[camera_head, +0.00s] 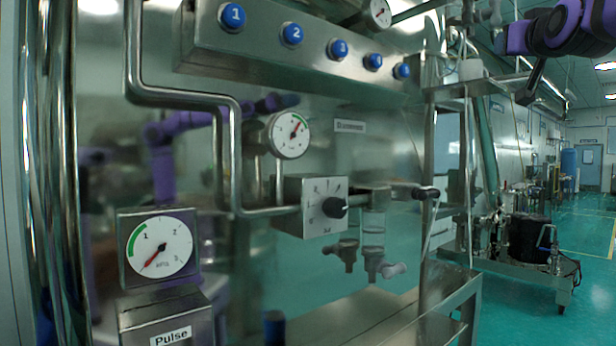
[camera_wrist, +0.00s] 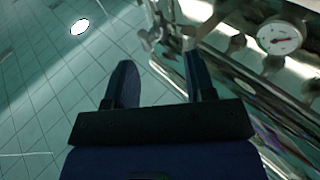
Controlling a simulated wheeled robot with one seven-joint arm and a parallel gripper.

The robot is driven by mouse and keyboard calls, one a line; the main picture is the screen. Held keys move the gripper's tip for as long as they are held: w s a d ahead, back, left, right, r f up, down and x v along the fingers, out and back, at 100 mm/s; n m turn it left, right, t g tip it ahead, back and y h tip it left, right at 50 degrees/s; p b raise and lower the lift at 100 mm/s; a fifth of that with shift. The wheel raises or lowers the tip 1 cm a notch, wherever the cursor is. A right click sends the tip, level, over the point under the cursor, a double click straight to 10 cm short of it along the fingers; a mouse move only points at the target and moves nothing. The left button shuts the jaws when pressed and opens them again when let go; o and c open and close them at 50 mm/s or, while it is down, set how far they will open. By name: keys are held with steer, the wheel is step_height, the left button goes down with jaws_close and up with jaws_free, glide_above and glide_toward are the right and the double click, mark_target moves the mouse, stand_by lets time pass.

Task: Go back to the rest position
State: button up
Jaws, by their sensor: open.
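My gripper (camera_wrist: 160,88) is in the wrist view, with its two dark fingers apart and nothing between them. The tiled floor and some metal pipework lie beyond the fingers. In the head view, my purple arm shows at the top right, and a dark finger-like part (camera_head: 532,82) of my gripper hangs below it, clear of the panel. The machine panel (camera_head: 290,52) carries several numbered blue buttons. A black knob (camera_head: 335,207) sits on a metal box below a round gauge (camera_head: 289,135).
A larger gauge (camera_head: 160,249) stands at the lower left, above a box labelled "Pulse" (camera_head: 170,336). A metal bench (camera_head: 440,305) runs along the front. A wheeled cart (camera_head: 520,262) with equipment stands at the right. The green floor (camera_head: 590,240) there is open.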

steer(key=s+a+f+g+y, duration=0.1)
steer(key=s+a+f+g, duration=0.2)
steer(key=s+f, duration=0.6)
steer(key=s+a+f+n+g+y, duration=0.1)
steer(key=s+a+f+g, duration=0.2)
steer(key=f, duration=1.6)
steer(key=s+a+f+n+g+y, duration=0.1)
steer(key=s+a+f+g, duration=0.2)
steer(key=s+f+g, duration=0.6)
steer(key=s+f, duration=0.5)
steer(key=s, duration=0.1)
steer(key=shift+s+a+y, duration=0.2)
steer(key=shift+a+y, duration=0.1)
steer(key=shift+a, duration=0.05)
